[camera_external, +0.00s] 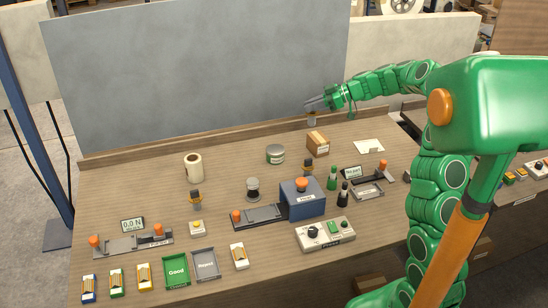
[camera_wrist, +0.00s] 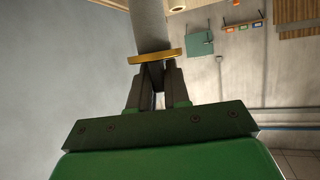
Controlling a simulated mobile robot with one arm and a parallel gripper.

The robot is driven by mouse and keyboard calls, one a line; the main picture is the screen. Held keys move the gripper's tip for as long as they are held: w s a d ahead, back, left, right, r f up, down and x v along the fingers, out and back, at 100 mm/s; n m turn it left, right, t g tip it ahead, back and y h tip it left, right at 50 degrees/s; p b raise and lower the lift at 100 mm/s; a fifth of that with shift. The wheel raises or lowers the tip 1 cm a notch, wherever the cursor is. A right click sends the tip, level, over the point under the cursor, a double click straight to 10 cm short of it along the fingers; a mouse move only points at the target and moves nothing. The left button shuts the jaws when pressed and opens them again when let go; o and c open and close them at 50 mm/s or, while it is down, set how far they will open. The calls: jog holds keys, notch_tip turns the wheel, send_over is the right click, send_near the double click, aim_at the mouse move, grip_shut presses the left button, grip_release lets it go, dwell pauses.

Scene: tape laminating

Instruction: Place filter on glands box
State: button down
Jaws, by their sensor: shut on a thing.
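My gripper (camera_external: 318,104) is raised above the back edge of the workbench. In the wrist view, my gripper (camera_wrist: 155,72) has its fingers shut on a grey cylindrical piece (camera_wrist: 150,25) with a gold rim, which I take to be the filter. Its far end runs out of the picture. In the external view it is small and mostly hidden by the fingers. A small brown cardboard box (camera_external: 318,145) stands on the bench below the gripper, apart from the held piece. It may be the glands box, but its label is too small to read.
A grey panel (camera_external: 190,70) rises behind the bench (camera_external: 130,190). Near the cardboard box stand a round tin (camera_external: 275,154), a dark dispenser with an orange knob (camera_external: 301,200) and small bottles (camera_external: 332,180). A white roll (camera_external: 193,168) stands farther left.

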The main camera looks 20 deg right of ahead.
jog(key=s+d+t, duration=0.1)
jog(key=s+d, duration=0.4)
jog(key=d, duration=0.1)
jog(key=shift+m, duration=0.4)
jog(key=w+f, duration=0.4)
jog(key=w+d+f, duration=0.1)
jog(key=w+f, duration=0.7)
jog(key=w, duration=0.1)
jog(key=shift+d+f, duration=0.1)
jog(key=shift+d, duration=0.1)
dwell(0.3)
jog(key=c, duration=1.5)
grip_release()
jog(key=shift+f, duration=0.1)
jog(key=shift+c, duration=0.2)
jog(key=o, duration=0.4)
jog(key=shift+o, duration=0.2)
